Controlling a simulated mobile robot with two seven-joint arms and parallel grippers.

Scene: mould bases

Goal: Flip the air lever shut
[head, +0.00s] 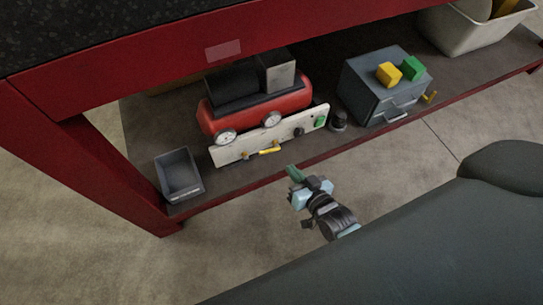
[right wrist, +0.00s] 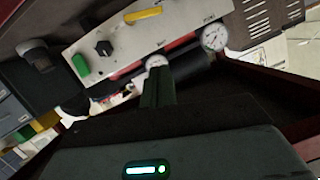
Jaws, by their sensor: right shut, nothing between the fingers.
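The air lever (head: 268,150) is a small yellow handle low on the white panel (head: 222,155) in front of a red compressor (head: 290,103). It lies roughly along the panel's length. In the right wrist view, where the scene is turned over, the lever (right wrist: 143,14) shows near the top edge. My right gripper (head: 292,172) is just in front of the shelf edge, below and to the right of the lever and apart from it. Its green fingers (right wrist: 157,86) are closed together and empty. My left gripper is not in view.
The panel also has a black knob (head: 298,132) and a green switch (head: 320,122). Two gauges stand above it. A grey open bin (head: 180,174) is at left; a grey drawer box (head: 372,88) with yellow and green blocks is at right. The red bench beam (head: 150,80) overhangs the shelf.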

